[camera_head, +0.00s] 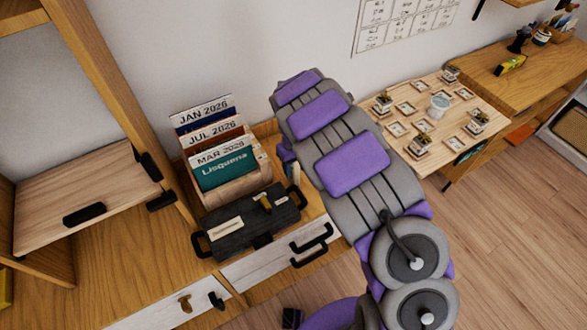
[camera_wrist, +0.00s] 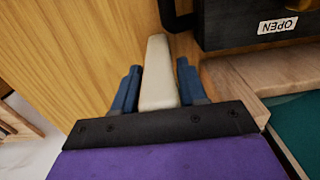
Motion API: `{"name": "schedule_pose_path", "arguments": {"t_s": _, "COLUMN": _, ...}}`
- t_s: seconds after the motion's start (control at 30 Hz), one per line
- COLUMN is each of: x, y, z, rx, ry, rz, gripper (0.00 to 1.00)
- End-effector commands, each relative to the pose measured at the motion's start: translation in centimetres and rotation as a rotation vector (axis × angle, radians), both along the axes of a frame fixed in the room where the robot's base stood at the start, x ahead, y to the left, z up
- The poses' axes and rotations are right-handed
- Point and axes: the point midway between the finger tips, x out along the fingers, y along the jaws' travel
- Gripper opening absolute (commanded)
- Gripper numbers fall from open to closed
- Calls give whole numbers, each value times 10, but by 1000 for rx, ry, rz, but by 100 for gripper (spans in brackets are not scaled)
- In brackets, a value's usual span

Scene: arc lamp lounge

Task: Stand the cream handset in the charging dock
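The cream handset (camera_wrist: 157,75) stands out between the two blue fingers of my gripper (camera_wrist: 158,68) in the wrist view. The fingers lie close along both its sides, and its near end is hidden behind the dark gripper body. In the head view my gripper (camera_head: 289,160) is low over the wooden cabinet top, just right of the file holder, and a small cream part of the handset (camera_head: 295,173) shows beside it. My arm hides much of that area. I cannot make out the charging dock in either view.
A low table (camera_head: 437,85) with small plants is at right.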

Motion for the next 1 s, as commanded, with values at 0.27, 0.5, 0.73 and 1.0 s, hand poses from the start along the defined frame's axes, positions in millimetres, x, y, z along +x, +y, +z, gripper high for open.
{"name": "schedule_pose_path", "arguments": {"t_s": 0.27, "x": 0, "y": 0, "z": 0, "rx": 0, "ry": 0, "rz": 0, "gripper": 14}}
{"name": "schedule_pose_path", "arguments": {"t_s": 0.5, "x": 0, "y": 0, "z": 0, "rx": -1, "ry": 1, "rz": 0, "gripper": 0}}
{"name": "schedule_pose_path", "arguments": {"t_s": 0.73, "x": 0, "y": 0, "z": 3, "rx": 0, "ry": 0, "rz": 0, "gripper": 0}}
{"name": "schedule_pose_path", "arguments": {"t_s": 1.0, "x": 0, "y": 0, "z": 36, "rx": 0, "ry": 0, "rz": 1, "gripper": 0}}
